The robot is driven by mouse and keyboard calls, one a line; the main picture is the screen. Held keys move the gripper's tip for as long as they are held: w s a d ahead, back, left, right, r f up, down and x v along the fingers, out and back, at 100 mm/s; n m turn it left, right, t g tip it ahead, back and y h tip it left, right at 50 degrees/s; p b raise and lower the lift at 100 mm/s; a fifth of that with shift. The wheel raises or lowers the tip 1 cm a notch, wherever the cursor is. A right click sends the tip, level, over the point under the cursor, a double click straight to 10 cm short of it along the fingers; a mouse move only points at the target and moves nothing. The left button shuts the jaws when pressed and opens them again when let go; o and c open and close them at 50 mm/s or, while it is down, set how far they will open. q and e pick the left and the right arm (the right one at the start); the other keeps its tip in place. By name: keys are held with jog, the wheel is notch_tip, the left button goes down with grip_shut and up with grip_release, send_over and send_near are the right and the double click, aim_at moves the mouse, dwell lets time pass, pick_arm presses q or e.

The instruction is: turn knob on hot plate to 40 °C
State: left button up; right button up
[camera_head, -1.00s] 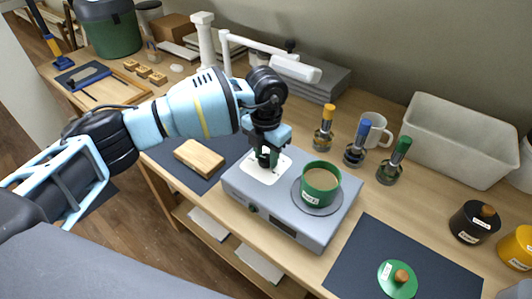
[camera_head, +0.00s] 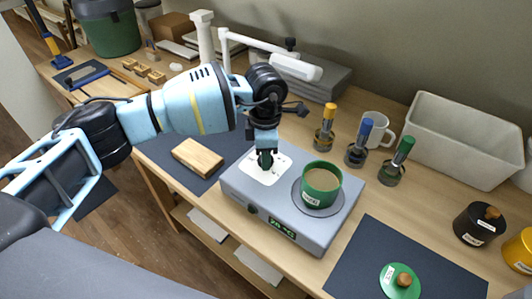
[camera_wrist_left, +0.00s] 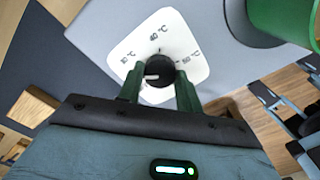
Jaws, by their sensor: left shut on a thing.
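The grey hot plate (camera_head: 275,203) stands on the bench with a white dial plate (camera_head: 281,172) on its top; the dial also shows in the left wrist view (camera_wrist_left: 178,28). Its green front display (camera_head: 283,229) seems to read 20 °C. The black knob (camera_wrist_left: 162,68) has a white pointer mark, which points left in the wrist view; the 40 °C label (camera_wrist_left: 158,33) is at the dial's far side. My left gripper (camera_head: 264,160) points down over the dial, its green fingers (camera_wrist_left: 160,84) on either side of the knob and shut on it. My right gripper is out of view.
A green beaker (camera_head: 321,185) with tan liquid stands on the round heating plate, close right of my gripper. Yellow, blue and green-handled tools (camera_head: 358,146) and a mug stand behind. A wooden block (camera_head: 198,157) lies left of the hot plate.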

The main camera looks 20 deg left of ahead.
pick_arm(q)
jog(key=m+b, duration=0.1)
jog(key=m, duration=0.3)
jog(key=shift+m, duration=0.4)
jog(key=m+b, duration=0.1)
jog(key=m, duration=0.2)
jog(key=shift+m, duration=0.3)
jog(key=m+b, duration=0.2)
jog(key=m, duration=0.4)
jog(key=m+b, duration=0.1)
jog(key=m, duration=0.1)
jog(key=shift+m, duration=0.3)
jog(key=shift+m+b, duration=0.35)
jog(key=shift+m, duration=0.15)
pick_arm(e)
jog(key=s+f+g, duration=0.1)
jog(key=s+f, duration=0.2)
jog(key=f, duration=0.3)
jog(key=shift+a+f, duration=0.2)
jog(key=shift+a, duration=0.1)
pick_arm(q)
jog(key=shift+r, duration=0.1)
jog(key=o, duration=1)
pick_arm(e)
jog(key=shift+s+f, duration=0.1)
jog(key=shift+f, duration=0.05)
